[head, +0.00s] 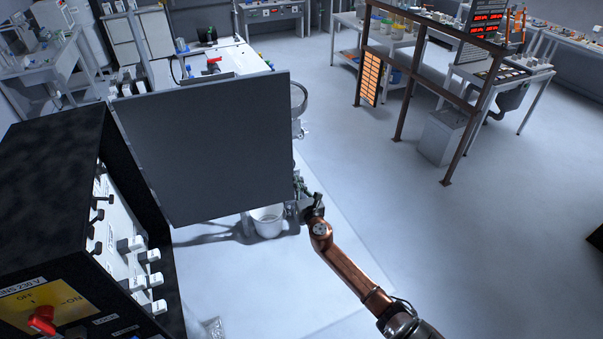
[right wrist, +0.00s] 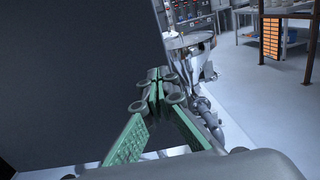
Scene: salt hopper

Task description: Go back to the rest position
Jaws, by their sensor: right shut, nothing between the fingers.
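My right gripper (right wrist: 158,85) is shut with nothing between its green-padded fingers. In the head view it is at the end of my copper-coloured right arm, partly hidden beside the lower right edge of a large dark panel (head: 205,145). In the right wrist view the panel (right wrist: 75,70) fills the left side, close to the fingers. A metal hopper (right wrist: 190,50) stands just beyond the fingertips; I cannot tell whether they touch it. In the head view only its ring-shaped rim (head: 299,98) and a little of its body show past the panel. My left gripper is not in view.
A white bucket (head: 267,221) stands on the floor below the panel. A black control box (head: 60,200) with switches and a red knob is at the left. A brown-framed rack (head: 432,85) and benches stand at the back right.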

